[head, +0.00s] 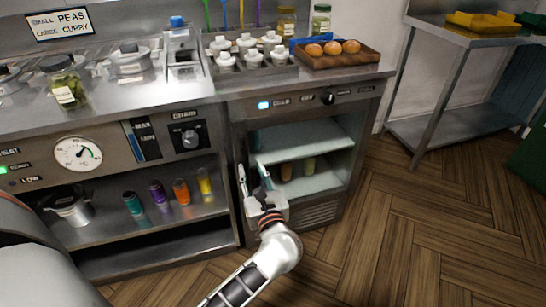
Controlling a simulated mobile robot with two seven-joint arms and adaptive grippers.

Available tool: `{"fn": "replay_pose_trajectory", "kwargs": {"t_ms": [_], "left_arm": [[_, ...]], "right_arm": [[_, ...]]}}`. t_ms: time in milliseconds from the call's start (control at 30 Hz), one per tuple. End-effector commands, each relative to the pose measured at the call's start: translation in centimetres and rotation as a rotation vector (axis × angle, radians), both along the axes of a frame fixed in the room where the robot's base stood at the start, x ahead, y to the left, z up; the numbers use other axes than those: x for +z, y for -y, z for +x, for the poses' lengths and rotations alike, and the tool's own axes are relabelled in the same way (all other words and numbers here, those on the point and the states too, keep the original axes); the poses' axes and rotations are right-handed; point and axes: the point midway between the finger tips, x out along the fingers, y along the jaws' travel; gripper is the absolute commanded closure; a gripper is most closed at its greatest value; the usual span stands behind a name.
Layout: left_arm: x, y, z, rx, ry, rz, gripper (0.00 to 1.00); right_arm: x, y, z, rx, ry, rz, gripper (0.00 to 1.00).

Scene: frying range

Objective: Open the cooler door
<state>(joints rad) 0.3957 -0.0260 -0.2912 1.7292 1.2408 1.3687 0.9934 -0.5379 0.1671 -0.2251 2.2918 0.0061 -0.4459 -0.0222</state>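The cooler (341,197) is the glass-fronted unit under the right end of the counter, with a control strip along its top. Through its front I see pale shelves and small jars (286,172). The front looks closed, but clear glass makes this hard to tell. My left gripper (254,174) is at the left edge of the cooler front, fingers pointing up and spread apart with a gap between them. It hides part of that edge, and I cannot make out a handle or whether the fingers touch anything. My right gripper is not in view.
Above the cooler, the counter holds white-lidded containers (248,42) and a wooden tray (346,61) of round brown items. An open shelf (150,222) with colored cups is left of the cooler. A steel table (452,122) stands at right. The wooden floor (420,235) before the cooler is clear.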

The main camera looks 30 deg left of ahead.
Motion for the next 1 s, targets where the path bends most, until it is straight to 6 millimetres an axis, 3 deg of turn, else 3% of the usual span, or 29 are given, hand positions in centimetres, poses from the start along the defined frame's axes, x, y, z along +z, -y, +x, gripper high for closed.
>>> {"fn": "replay_pose_trajectory", "kwargs": {"t_ms": [500,900,1000], "left_arm": [[0.2,-5.2,4.4,0.0,0.002,0.004,0.72],[0.2,-5.8,4.9,0.0,0.001,0.003,0.72],[0.2,-5.8,4.9,0.0,0.001,0.003,0.96]], "right_arm": [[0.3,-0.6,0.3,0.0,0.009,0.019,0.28],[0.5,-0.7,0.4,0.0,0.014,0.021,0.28],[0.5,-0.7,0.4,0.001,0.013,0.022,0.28]]}}
